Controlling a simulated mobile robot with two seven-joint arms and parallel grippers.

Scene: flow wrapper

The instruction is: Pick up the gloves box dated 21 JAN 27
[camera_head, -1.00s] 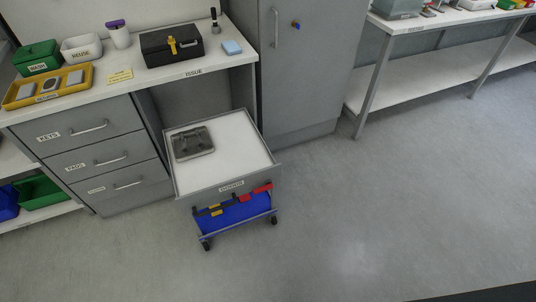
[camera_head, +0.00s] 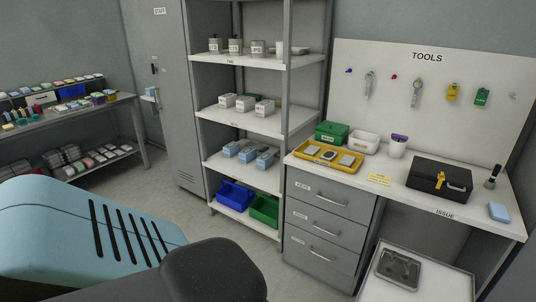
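No date or gloves label is legible, so I cannot tell which box is the gloves box dated 21 JAN 27. White-and-grey boxes (camera_head: 245,104) stand in a group on the middle shelf of the grey rack. Blue-and-white boxes (camera_head: 247,154) stand on the shelf below. Neither gripper is in view. A large teal and black part of my own arm fills the lower left.
Small containers stand on the rack's top shelf (camera_head: 250,63). Blue (camera_head: 234,195) and green (camera_head: 264,210) bins are at its bottom. The issue counter (camera_head: 400,193) with drawers stands right. A white-topped cart (camera_head: 440,288) is lower right; a loaded bench (camera_head: 75,120) is far left.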

